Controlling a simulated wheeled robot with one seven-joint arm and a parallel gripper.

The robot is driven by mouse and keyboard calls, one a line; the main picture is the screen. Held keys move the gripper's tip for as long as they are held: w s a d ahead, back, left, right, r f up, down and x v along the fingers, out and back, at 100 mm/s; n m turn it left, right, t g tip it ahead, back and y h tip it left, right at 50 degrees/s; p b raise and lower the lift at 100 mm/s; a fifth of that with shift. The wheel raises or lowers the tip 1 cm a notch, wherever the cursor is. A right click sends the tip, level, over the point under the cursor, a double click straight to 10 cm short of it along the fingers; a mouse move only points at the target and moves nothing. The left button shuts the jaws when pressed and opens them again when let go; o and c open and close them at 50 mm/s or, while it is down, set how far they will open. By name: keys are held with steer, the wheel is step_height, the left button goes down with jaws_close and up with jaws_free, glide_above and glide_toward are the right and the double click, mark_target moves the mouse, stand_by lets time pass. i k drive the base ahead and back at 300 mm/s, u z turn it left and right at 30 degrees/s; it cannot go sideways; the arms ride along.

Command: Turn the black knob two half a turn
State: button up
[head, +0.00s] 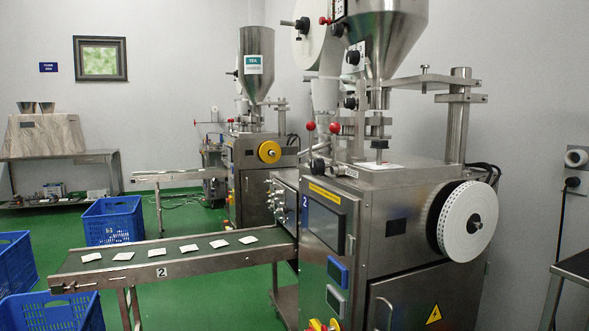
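The near packing machine (360,225) stands right of centre and carries a blue "2" label on its front edge. Several black knobs show on it: one at the upper paper roll (303,25), one below the hopper (353,57) and one lower on the column (350,103). A side panel (283,203) at the conveyor's inner end has several small round knobs, too small to make out. I cannot tell which is the black knob two. My gripper is not in view.
A conveyor (180,265) with several white teabags extends left from the machine. Blue crates (113,220) stand on the green floor to the left. A second machine (255,165) stands behind. A dark table edge (573,266) juts in at right.

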mark_target(318, 167)
steer(key=u, duration=0.75)
steer(key=i, duration=1.55)
steer(key=z, duration=0.85)
